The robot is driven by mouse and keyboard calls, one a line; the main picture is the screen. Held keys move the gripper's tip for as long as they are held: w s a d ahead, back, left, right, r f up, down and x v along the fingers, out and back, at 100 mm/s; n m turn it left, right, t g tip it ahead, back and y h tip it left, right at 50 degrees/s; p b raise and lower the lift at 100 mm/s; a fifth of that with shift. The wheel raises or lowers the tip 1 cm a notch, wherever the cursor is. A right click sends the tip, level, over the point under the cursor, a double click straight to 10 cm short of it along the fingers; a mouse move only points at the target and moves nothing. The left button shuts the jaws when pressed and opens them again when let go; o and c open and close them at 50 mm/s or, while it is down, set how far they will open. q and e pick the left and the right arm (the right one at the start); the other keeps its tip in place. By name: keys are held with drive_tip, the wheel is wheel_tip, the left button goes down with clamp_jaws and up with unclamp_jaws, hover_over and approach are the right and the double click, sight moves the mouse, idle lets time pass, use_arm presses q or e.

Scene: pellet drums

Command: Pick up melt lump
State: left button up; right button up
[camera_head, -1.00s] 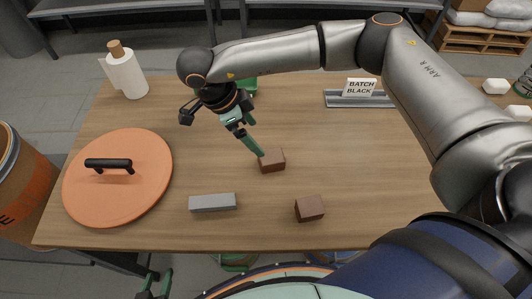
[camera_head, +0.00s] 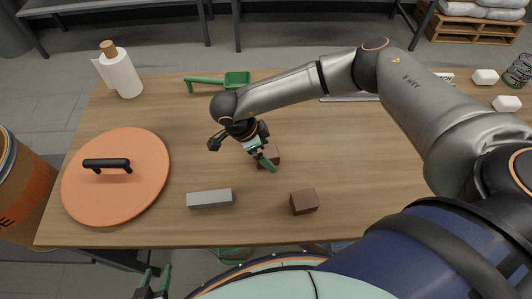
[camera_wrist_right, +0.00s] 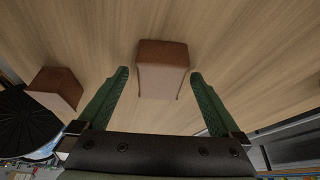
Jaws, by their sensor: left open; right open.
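Two brown blocks that look like melt lumps are on the wooden table. The nearer block (camera_head: 304,202) sits toward the front edge. The farther block (camera_head: 274,152) is partly hidden by my right gripper (camera_head: 266,163). In the right wrist view that block (camera_wrist_right: 162,62) lies between and slightly beyond the open fingertips, with gaps on both sides; no grip shows. The other block (camera_wrist_right: 57,86) is at the left there. My left gripper (camera_head: 153,283) is open and empty, below the table's front edge at the bottom of the head view.
A grey bar (camera_head: 209,198) lies left of the nearer block. An orange lid with a black handle (camera_head: 118,190) covers the table's left side. A drum (camera_head: 22,195) is at the left. The table's middle left is clear.

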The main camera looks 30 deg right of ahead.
drive_tip(key=c, duration=1.4)
drive_tip(key=shift+r, duration=0.15)
drive_tip(key=shift+r, duration=0.55)
drive_tip(key=a+r+b, duration=0.3)
drive_tip(key=a+r, duration=0.8)
drive_tip(key=a, duration=0.3)
drive_tip(key=shift+s+r, duration=0.4)
drive_tip(key=shift+s, duration=0.05)
